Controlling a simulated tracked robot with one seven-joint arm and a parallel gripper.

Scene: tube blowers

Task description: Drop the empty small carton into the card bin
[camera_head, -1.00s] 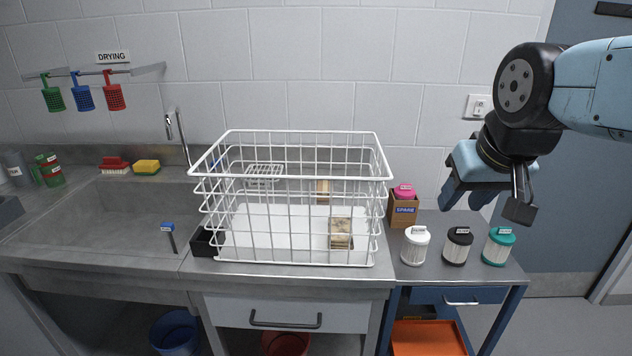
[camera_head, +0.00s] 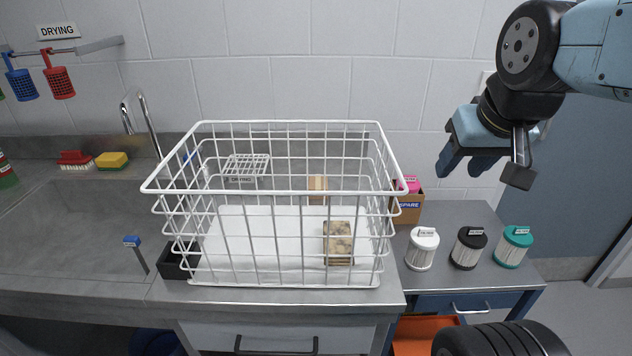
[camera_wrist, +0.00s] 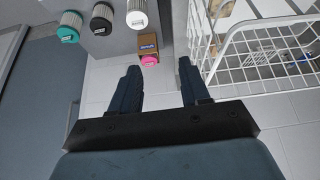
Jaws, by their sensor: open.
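A small brown carton (camera_head: 408,213) marked "SPARE" stands on the counter just right of the wire basket, with a pink-capped item (camera_head: 412,184) showing at its top. It also shows in the wrist view (camera_wrist: 149,45), ahead of the fingers. Whether anything else is in it cannot be told. My gripper (camera_head: 466,168) is open and empty, in the air above and right of the carton; its fingers show apart in the wrist view (camera_wrist: 158,70). I cannot identify the card bin; an orange container (camera_head: 422,328) sits below the counter, partly hidden.
A large white wire basket (camera_head: 274,284) stands on the counter, with a patterned block (camera_head: 338,243) and another small block (camera_head: 317,188) seen through its wires. White (camera_head: 421,250), black (camera_head: 467,248) and teal (camera_head: 513,247) capped filters stand at right.

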